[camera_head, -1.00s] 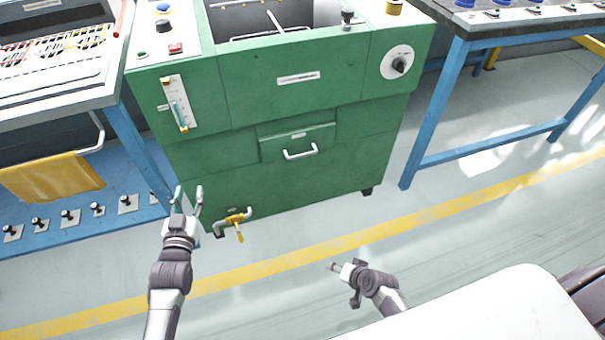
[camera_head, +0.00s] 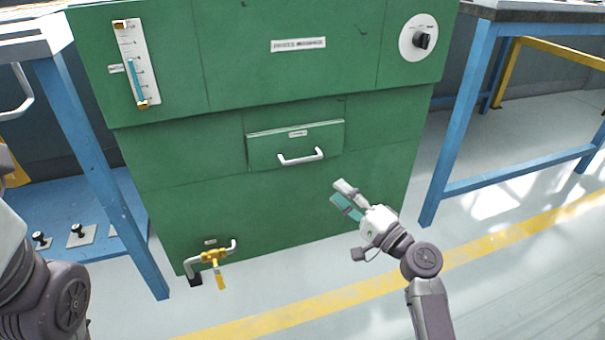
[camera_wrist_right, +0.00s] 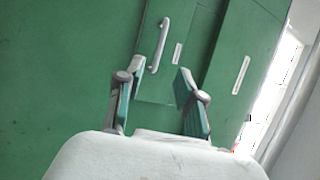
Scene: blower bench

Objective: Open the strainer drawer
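The strainer drawer (camera_head: 262,153) is a small green front with a white bar handle (camera_head: 301,158), set in the middle of the green machine. It looks shut or nearly shut. In the right wrist view, the handle (camera_wrist_right: 160,45) shows beyond the fingers, with the drawer front (camera_wrist_right: 178,80) around it. My right gripper (camera_head: 341,193) is to the right of and below the handle, apart from it. Its two fingers are spread and empty, as the right wrist view (camera_wrist_right: 158,80) also shows. At the left edge only part of my left arm shows; its gripper is out of the picture.
A yellow-handled drain valve (camera_head: 214,257) sticks out low at the machine's left. A dial (camera_head: 422,41) and a gauge (camera_head: 139,70) are higher up. Blue bench legs (camera_head: 462,120) stand on both sides. The floor in front is clear.

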